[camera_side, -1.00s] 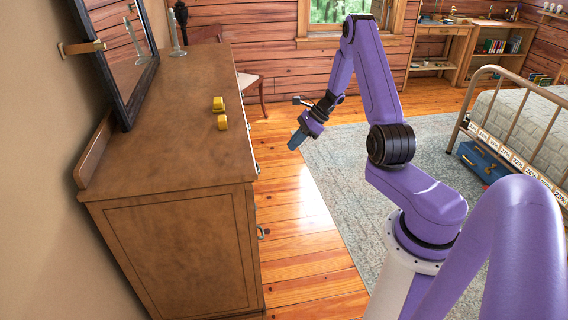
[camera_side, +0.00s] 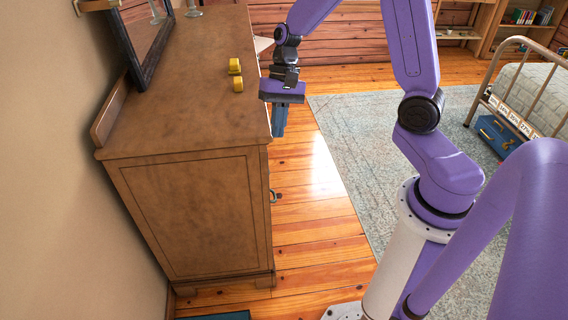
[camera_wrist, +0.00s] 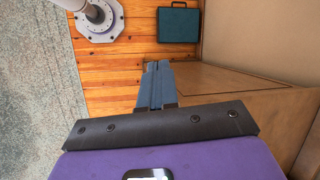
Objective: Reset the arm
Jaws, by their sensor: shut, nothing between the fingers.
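My gripper (camera_side: 279,121) hangs in the side view beside the right edge of the wooden dresser (camera_side: 190,110), over the floor side, with its fingers pointing down. It is shut and empty. In the wrist view the two blue-grey fingers (camera_wrist: 155,84) lie together. The dresser's wooden side (camera_wrist: 225,90) shows just to their right there. I cannot tell whether the gripper touches the dresser.
Two small yellow objects (camera_side: 237,76) lie on the dresser top near its right edge. A mirror (camera_side: 145,25) stands against the wall. A teal case (camera_wrist: 178,25) lies on the floor. A rug (camera_side: 350,150) and a bed (camera_side: 530,90) are to the right.

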